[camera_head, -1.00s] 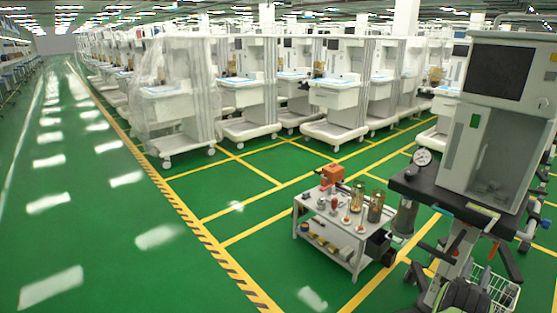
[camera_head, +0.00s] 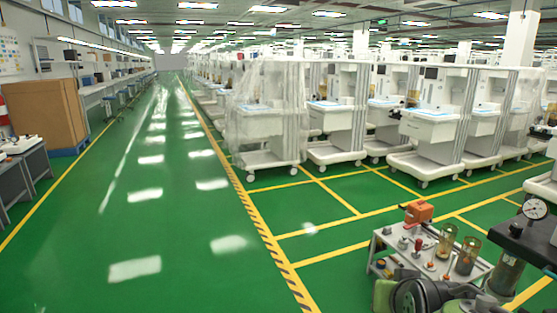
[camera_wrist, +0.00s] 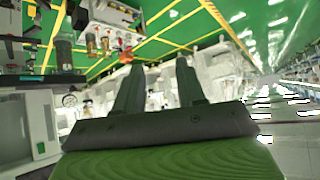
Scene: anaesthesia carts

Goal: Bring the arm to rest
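My gripper (camera_wrist: 158,88) shows in the wrist view with its two dark fingers apart and nothing between them. The wrist view is upside down, with the floor at the top. In the head view my green and black arm (camera_head: 425,296) is folded low at the bottom right, in front of the small white cart (camera_head: 382,240). The fingers cannot be made out in the head view.
The cart carries an orange box (camera_head: 419,212) and brass cylinders. A dark ledge with a round gauge (camera_head: 535,208) stands at the right edge. Wrapped anaesthesia machines (camera_head: 270,110) line the middle. A cardboard box (camera_head: 45,113) stands left. The green aisle (camera_head: 150,220) is clear.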

